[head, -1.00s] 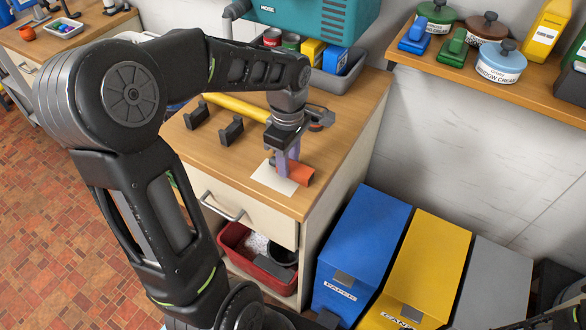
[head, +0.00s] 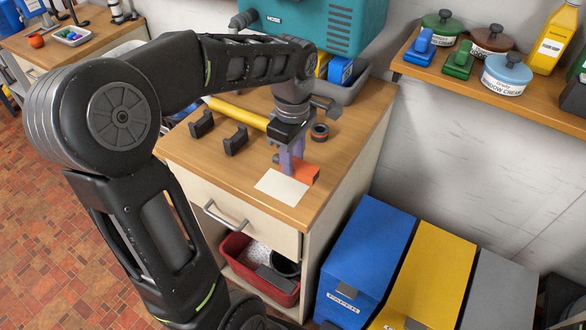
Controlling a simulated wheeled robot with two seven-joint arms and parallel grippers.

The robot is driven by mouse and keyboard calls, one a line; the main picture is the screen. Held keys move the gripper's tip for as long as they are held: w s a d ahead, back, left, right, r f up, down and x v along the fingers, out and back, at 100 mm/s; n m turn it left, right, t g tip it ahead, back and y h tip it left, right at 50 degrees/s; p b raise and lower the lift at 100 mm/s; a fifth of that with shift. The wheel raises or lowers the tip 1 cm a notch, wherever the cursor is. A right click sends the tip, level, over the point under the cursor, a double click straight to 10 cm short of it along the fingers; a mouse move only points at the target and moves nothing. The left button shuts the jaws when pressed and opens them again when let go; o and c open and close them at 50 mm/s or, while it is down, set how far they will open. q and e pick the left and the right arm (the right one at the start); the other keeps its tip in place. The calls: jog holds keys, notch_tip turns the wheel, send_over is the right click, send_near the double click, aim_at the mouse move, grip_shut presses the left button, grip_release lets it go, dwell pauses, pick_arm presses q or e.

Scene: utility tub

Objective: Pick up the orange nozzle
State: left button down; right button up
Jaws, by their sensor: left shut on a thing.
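The orange nozzle (head: 306,171) is at the right front of the wooden counter, by the upper right edge of a white card (head: 281,187). My left gripper (head: 291,162) points down with its purple fingers shut on the nozzle. The fingers hide part of the nozzle. I cannot tell whether it touches the counter or hangs just above it. My right gripper is not in view.
A grey tray (head: 349,92) is farther back. Blue (head: 368,245) and yellow (head: 427,270) bins stand right of the cabinet.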

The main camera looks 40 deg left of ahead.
pick_arm(q)
notch_tip(320, 180, up, 6)
jog(key=shift+f, duration=0.15)
jog(key=shift+w+f, duration=0.1)
dwell(0.5)
